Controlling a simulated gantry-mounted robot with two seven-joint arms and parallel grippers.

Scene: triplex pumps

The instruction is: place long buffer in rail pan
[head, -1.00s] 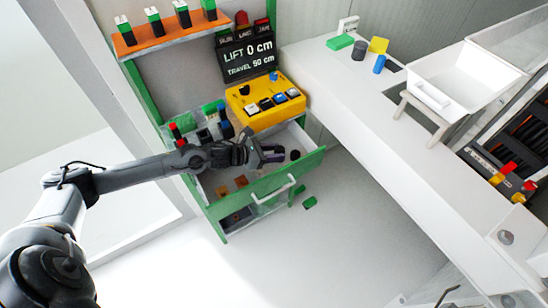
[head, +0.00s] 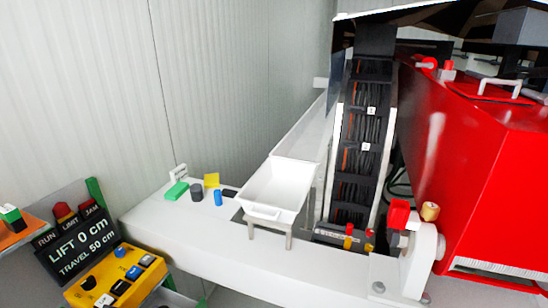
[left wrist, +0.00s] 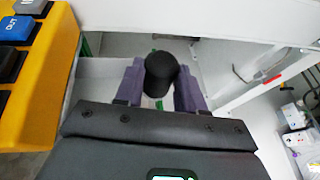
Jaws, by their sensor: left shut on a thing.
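In the left wrist view, my left gripper (left wrist: 160,88) is shut on a black round-topped cylinder, which looks like the long buffer (left wrist: 161,68). The cylinder sits between the purple fingers; its lower part is hidden. The wrist is beside the yellow button panel (left wrist: 30,75). The rail pan, a white open tray (head: 278,190), stands on short legs on the white rail in the head view, and its visible inside looks empty. My left gripper is outside the head view, and so is my right gripper.
On the white bench left of the pan are a green block (head: 176,191), a dark grey cylinder (head: 196,194), a blue cylinder (head: 218,198) and a yellow piece (head: 211,180). A red machine (head: 490,150) stands at right. The bench front (head: 190,235) is clear.

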